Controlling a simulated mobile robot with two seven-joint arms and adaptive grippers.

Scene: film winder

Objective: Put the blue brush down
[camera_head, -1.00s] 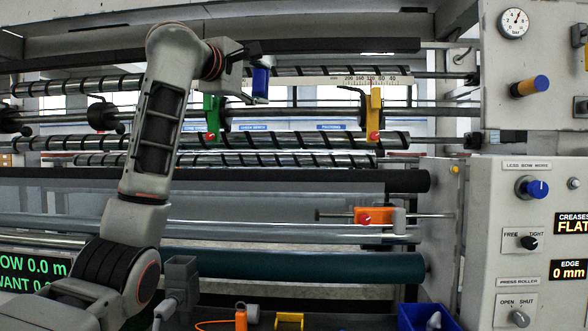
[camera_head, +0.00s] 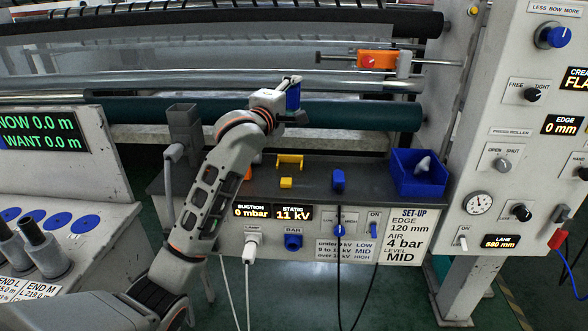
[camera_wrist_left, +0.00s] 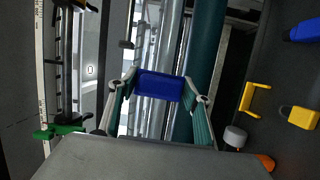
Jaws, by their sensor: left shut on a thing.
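The blue brush (camera_head: 293,97) is held up in my left gripper (camera_head: 291,104), above and behind the grey bench top. In the left wrist view, the blue brush (camera_wrist_left: 158,86) sits between the two fingers of my left gripper (camera_wrist_left: 158,95), which are shut on it. Its lower end and any bristles are hard to make out. A yellow cradle (camera_head: 289,160) stands on the bench below and in front of the brush, apart from it. The cradle also shows at the right of the left wrist view (camera_wrist_left: 246,100). My right gripper is not in view.
The grey bench top (camera_head: 375,188) also bears a small yellow block (camera_head: 286,183), a blue device (camera_head: 338,180) and a blue bin (camera_head: 418,178). A dark green roller (camera_head: 375,115) runs behind the bench. Bare bench lies between the cradle and the blue device.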

